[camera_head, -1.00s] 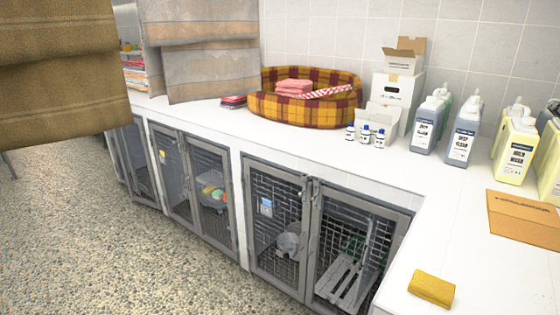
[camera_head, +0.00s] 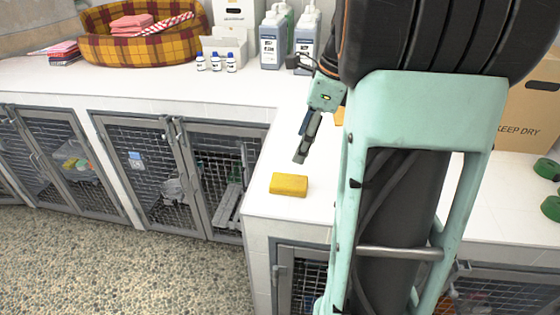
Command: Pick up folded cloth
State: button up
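A small yellow block-shaped item (camera_head: 289,185), which may be a folded cloth or a sponge, lies flat near the front corner of the white counter (camera_head: 262,208). Folded pink cloths (camera_head: 133,25) lie in a plaid pet bed (camera_head: 152,47) at the back left. A small stack of folded red and dark cloths (camera_head: 62,50) lies left of the bed. My gripper (camera_head: 301,156) points down above the counter, just behind and above the yellow item and apart from it. It is seen side-on, so its finger opening cannot be told. I see nothing held in it.
Small white bottles (camera_head: 215,63) and large grey-blue jugs (camera_head: 271,40) stand along the back wall. A cardboard box (camera_head: 525,105) and green round items (camera_head: 549,169) are at right. Mesh kennel doors (camera_head: 150,180) line the counter front. My arm hides much of the right counter.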

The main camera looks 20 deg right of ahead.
send_over(290, 181)
jog(key=d, duration=0.2)
jog(key=f, duration=0.4)
jog(key=shift+s+a+f, duration=0.15)
jog(key=shift+a+f, duration=0.1)
jog(key=shift+f, duration=0.05)
jog(key=x, duration=0.6)
jog(key=shift+s+f, duration=0.25)
jog(key=shift+s, duration=0.05)
jog(key=c, duration=1.2)
jog(key=shift+c, duration=0.2)
jog(key=shift+r, duration=0.25)
